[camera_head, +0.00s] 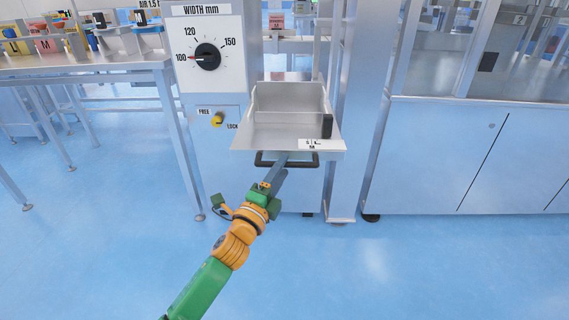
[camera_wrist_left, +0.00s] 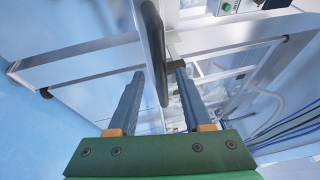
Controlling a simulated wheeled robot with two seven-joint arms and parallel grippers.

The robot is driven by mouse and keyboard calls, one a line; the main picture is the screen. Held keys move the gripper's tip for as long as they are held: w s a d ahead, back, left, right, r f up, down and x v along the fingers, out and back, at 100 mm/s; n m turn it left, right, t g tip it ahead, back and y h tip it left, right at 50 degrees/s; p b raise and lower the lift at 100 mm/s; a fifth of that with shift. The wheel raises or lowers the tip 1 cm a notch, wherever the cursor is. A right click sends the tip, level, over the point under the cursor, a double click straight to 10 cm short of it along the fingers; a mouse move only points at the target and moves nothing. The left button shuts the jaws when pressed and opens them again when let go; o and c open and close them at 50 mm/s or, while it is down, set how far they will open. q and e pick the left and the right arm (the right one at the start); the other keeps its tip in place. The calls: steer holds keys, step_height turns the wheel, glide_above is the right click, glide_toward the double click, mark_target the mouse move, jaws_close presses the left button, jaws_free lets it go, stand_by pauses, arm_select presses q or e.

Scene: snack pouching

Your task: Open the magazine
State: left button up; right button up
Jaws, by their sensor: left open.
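The magazine, a metal tray (camera_head: 270,137) with a clear plate across it, juts from the front of the machine in the head view. A dark handle (camera_head: 264,162) sits under its front edge. In the left wrist view the handle (camera_wrist_left: 153,40) is a dark bar that comes down between the fingers. My left gripper (camera_head: 283,163) reaches up to the handle from below. It is open, with its fingers (camera_wrist_left: 160,75) either side of the bar and gaps showing; the head view hides the exact contact. My right gripper is not in view.
A width dial (camera_head: 208,57) and a yellow FREE/LOCK knob (camera_head: 216,121) are on the machine panel left of the tray. A metal table (camera_head: 85,67) stands at the left, cabinets (camera_head: 440,150) at the right. The blue floor (camera_head: 370,270) in front is clear.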

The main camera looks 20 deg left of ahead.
arm_select(q)
steer(key=v, duration=0.4)
steer(key=shift+s, duration=0.4)
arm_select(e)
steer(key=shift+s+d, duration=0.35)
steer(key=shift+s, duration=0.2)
